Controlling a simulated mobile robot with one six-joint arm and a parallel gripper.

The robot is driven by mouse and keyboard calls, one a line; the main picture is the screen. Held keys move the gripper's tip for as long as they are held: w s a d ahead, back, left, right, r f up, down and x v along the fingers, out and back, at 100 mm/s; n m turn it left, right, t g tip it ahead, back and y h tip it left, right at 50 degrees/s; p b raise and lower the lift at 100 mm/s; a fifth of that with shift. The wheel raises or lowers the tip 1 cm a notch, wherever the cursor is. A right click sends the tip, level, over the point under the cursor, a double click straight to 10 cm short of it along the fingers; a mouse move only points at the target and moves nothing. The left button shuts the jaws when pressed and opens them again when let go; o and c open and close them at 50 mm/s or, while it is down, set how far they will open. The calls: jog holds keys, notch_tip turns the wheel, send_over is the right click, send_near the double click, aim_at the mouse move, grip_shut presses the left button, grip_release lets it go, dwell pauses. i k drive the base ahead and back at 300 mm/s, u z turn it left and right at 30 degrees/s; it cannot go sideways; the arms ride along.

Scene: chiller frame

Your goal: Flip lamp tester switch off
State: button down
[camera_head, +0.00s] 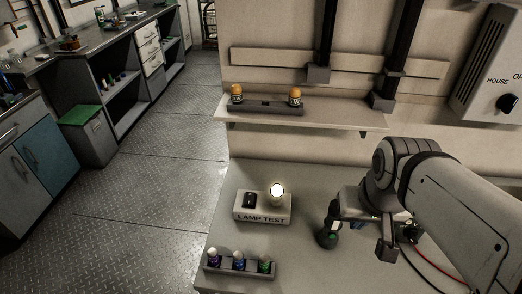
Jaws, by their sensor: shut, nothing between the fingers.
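The lamp tester (263,213) is a pale box marked LAMP TEST on the bench. A black rocker switch (249,200) sits on the left of its top; its exact tilt is too small to tell. A round bulb (277,190) on the right of its top glows bright white. My gripper (386,248) is to the right of the tester, above the bench and apart from the box. It is shut and empty, pointing down. My arm comes in from the right and hides part of the bench behind it.
A rack (240,268) with purple, blue and green-based bulbs is in front. A wall shelf (340,117) holds a dark rack (265,105) with two orange-topped items. Red cables (438,270) lie at right.

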aim_at(249, 198)
jog(key=z, duration=0.1)
jog(key=k, duration=0.95)
jog(key=u, duration=0.6)
jog(key=i, duration=1)
